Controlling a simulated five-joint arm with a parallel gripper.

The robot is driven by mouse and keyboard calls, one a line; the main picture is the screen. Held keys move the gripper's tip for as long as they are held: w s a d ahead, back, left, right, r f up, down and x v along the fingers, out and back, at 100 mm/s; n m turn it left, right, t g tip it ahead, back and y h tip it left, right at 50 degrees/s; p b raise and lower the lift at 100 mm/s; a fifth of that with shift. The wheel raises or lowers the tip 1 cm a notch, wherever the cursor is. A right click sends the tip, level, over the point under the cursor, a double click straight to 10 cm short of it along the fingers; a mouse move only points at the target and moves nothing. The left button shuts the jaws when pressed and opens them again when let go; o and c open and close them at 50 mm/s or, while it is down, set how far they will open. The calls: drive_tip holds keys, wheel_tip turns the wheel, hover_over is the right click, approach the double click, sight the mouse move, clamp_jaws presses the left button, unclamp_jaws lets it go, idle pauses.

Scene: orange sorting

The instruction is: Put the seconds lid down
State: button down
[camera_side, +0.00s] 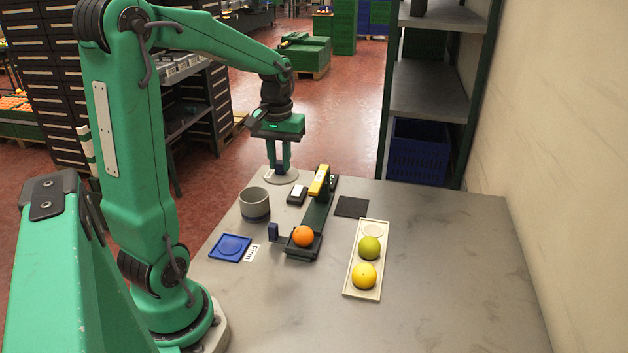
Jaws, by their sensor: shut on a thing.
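My gripper (283,162) points straight down at the far left corner of the table. Its fingers are shut on the dark knob of a pale round lid (270,178). The lid looks level and is at or just above the table top; I cannot tell whether it touches. A grey round pot (254,205) stands open on the table, nearer the camera and a little left of the lid. The lid is apart from the pot.
A small black-and-white block (296,194) sits close to the lid. Around are a blue square tray (231,247), a dark pad (351,207) and a cream tray (359,292) with two fruits. The table's right side is clear.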

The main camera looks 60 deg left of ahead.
drive_tip(key=shift+w, duration=0.1)
drive_tip(key=w+d+f, duration=0.3)
drive_tip(key=w+d, duration=0.3)
drive_tip(key=w, duration=0.4)
drive_tip(key=w+d+f, duration=0.3)
drive_tip(key=w+d, duration=0.2)
drive_tip(key=w, duration=0.4)
drive_tip(key=a+f, duration=0.2)
drive_tip(key=a, duration=0.1)
drive_tip(key=w+a+f, duration=0.1)
drive_tip(key=a+f, duration=0.2)
drive_tip(key=a, duration=0.1)
drive_tip(key=w+a+f, duration=0.1)
drive_tip(key=a+f, duration=0.1)
drive_tip(key=a, duration=0.2)
drive_tip(key=shift+w+a+f, duration=0.1)
drive_tip(key=shift+w+f, duration=0.05)
drive_tip(key=shift+w, duration=0.1)
drive_tip(key=shift+f, duration=2)
drive_tip(key=shift+f, duration=0.15)
drive_tip(key=c, duration=1.3)
unclamp_jaws()
